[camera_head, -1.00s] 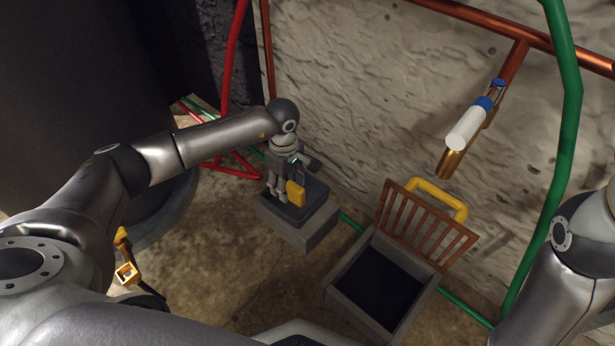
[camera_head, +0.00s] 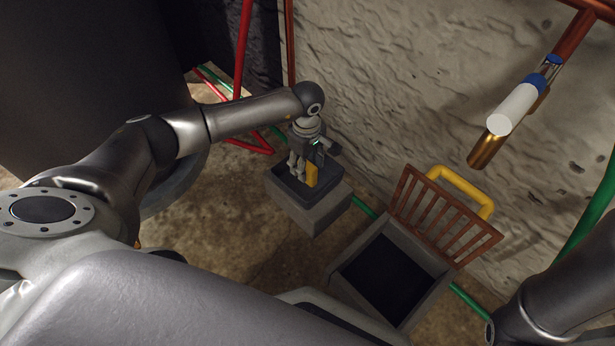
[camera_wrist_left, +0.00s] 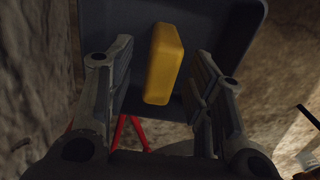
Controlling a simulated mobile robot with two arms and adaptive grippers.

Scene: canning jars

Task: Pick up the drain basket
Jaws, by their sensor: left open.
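The drain basket (camera_head: 291,187) is a dark, shallow tray with an upright yellow handle (camera_head: 312,176). It sits on a grey block near the wall. My left gripper (camera_head: 305,172) reaches down over it, with its fingers at the handle and partly covering it. In the left wrist view the yellow handle (camera_wrist_left: 163,66) stands between the two open fingers (camera_wrist_left: 160,100), with a visible gap on each side. The dark basket (camera_wrist_left: 232,22) lies behind it. My right gripper is out of view; only part of my right arm shows at the lower right.
The grey block (camera_head: 307,216) stands on the floor. Right of it is an open square drain pit (camera_head: 432,256) with a dark inside. A brown grate (camera_head: 440,217) with a yellow handle leans on the wall. A white cylinder (camera_head: 512,110) hangs at upper right. Red pipes (camera_head: 243,45) rise behind.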

